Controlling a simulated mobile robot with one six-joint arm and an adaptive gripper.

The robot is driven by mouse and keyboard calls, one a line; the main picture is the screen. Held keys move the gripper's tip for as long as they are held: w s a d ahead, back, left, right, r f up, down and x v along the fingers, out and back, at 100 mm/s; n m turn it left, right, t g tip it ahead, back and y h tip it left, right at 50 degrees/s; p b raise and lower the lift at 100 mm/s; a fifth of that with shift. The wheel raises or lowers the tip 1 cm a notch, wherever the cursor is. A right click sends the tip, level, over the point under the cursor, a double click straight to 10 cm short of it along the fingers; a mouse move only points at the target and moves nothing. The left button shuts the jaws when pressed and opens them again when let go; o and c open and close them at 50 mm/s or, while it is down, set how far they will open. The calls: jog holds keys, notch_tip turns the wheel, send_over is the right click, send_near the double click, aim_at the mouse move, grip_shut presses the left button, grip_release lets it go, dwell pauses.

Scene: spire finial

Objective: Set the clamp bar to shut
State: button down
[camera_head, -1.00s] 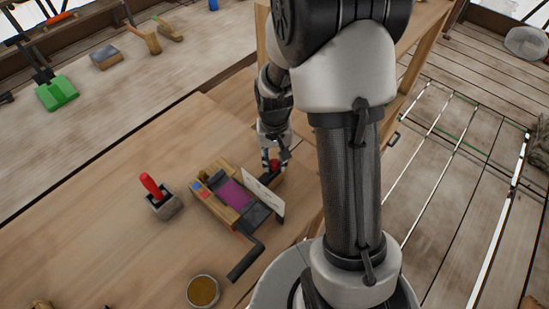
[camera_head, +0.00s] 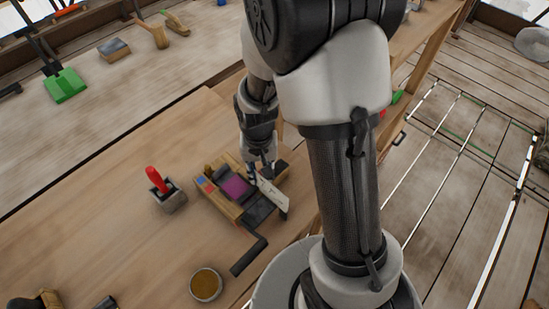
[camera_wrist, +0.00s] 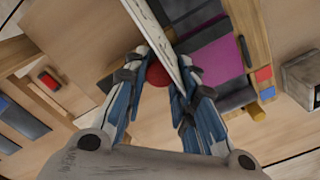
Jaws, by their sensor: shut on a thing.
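The clamp bar (camera_head: 273,195) is a pale flat bar across the right part of a wooden box device (camera_head: 226,205) with a purple pad (camera_head: 235,187). In the wrist view the bar (camera_wrist: 158,30) runs from the top edge down between my fingers, beside the purple pad (camera_wrist: 212,62). My gripper (camera_head: 262,174) is at the bar's far end. In the wrist view my gripper (camera_wrist: 160,76) is shut on the bar's red knob (camera_wrist: 157,75), partly hidden by the bar. The knob is hidden in the head view. I cannot tell whether the bar touches the box.
A black crank handle (camera_head: 249,256) sticks out from the box's front. A red-handled tool in a grey block (camera_head: 168,195) stands to the left. A round tin (camera_head: 206,284) stands in front. Bare wooden tabletop (camera_head: 110,200) lies at left.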

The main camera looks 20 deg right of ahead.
jog(key=shift+s+a, duration=0.25)
jog(key=shift+a, duration=0.4)
jog(key=c, duration=1.3)
grip_release()
jog(key=shift+s+a, duration=0.1)
jog(key=shift+a, duration=0.05)
jog(key=shift+r, duration=0.1)
jog(key=shift+r, duration=0.35)
notch_tip(320, 180, up, 11)
jog(key=shift+r, duration=0.15)
